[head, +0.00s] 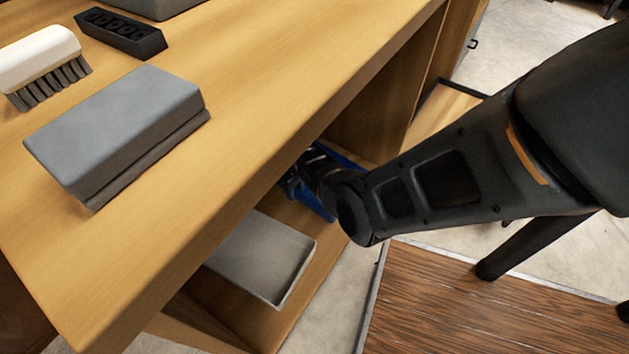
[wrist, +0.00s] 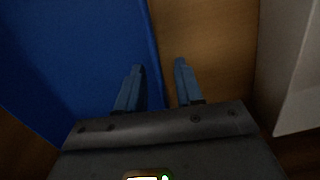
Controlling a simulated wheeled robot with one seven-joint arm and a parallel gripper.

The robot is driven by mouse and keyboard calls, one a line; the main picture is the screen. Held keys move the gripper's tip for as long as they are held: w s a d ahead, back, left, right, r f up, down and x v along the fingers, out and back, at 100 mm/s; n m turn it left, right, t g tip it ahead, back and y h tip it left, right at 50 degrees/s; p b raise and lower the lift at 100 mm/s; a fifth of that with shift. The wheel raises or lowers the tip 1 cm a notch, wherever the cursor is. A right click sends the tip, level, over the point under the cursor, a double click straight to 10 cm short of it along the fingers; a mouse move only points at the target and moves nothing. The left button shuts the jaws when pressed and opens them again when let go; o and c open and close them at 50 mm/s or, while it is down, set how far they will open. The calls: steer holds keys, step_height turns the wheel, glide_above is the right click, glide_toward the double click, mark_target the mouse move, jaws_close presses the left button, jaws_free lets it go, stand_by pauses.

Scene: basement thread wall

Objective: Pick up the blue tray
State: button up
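The blue tray (wrist: 60,50) fills the left of the wrist view, with its right edge running between my fingers. In the head view only parts of the blue tray (head: 343,158) show on the shelf under the wooden top, mostly hidden by my arm. My gripper (wrist: 158,66) is open. In the wrist view its left finger lies over the blue tray and its right finger over bare wood. I cannot tell whether either finger touches the tray. In the head view my gripper (head: 289,184) reaches into the shelf space from the right.
A grey tray (head: 262,256) lies on the same shelf, nearer; its pale side (wrist: 300,75) shows at the right of the wrist view. On the wooden top (head: 250,110) are a grey box (head: 120,125), a brush (head: 40,62) and a black block (head: 120,33). The wooden top overhangs my gripper.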

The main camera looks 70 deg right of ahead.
jaws_close()
steer(key=shift+r, duration=0.1)
stand_by(0.5)
